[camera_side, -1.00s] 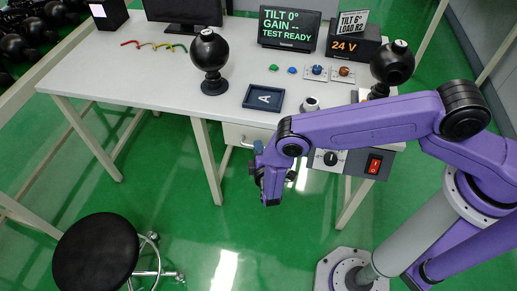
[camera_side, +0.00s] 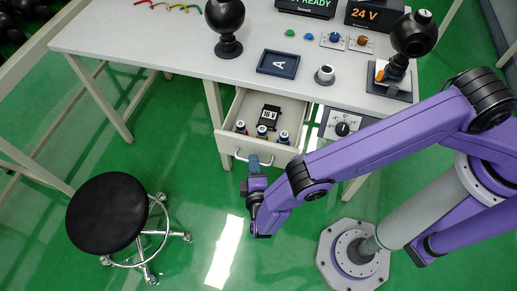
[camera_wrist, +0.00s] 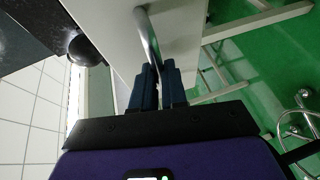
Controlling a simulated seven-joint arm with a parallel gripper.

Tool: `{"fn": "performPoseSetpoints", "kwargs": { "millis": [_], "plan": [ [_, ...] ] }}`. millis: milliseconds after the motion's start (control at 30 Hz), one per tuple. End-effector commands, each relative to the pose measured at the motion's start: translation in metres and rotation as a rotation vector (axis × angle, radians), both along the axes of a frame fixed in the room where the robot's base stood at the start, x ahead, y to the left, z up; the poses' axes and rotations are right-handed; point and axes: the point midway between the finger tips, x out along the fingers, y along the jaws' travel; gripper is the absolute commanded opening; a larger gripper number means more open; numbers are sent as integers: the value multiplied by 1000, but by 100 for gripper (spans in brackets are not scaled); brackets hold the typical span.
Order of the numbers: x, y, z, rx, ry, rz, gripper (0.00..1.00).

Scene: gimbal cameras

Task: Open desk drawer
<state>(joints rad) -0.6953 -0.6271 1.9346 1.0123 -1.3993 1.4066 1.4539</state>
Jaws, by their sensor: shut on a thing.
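The desk drawer (camera_side: 232,142) is pulled out from under the white desk and its inside shows in the side view. My gripper (camera_side: 254,162) is at the drawer's front, shut on the metal handle (camera_side: 239,157). In the wrist view my gripper's two blue fingers (camera_wrist: 158,88) close around the handle bar (camera_wrist: 147,38), in front of the pale drawer front.
A black stool (camera_side: 107,213) stands on the green floor at lower left. The desk top (camera_side: 165,55) holds a tray marked "A" (camera_side: 279,62), a black ball on a stand (camera_side: 227,25) and other devices. A panel with a knob (camera_side: 342,127) sits right of the drawer.

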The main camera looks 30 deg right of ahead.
Motion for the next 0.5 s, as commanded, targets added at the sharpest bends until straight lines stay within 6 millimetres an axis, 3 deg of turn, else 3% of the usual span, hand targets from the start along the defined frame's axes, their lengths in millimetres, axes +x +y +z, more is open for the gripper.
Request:
{"fn": "performPoseSetpoints", "kwargs": {
  "millis": [200,500],
  "plan": [
    [-13,12,0,-1,0,-1,0],
    [-15,14,0,-2,-1,-1,0]
  ]
}}
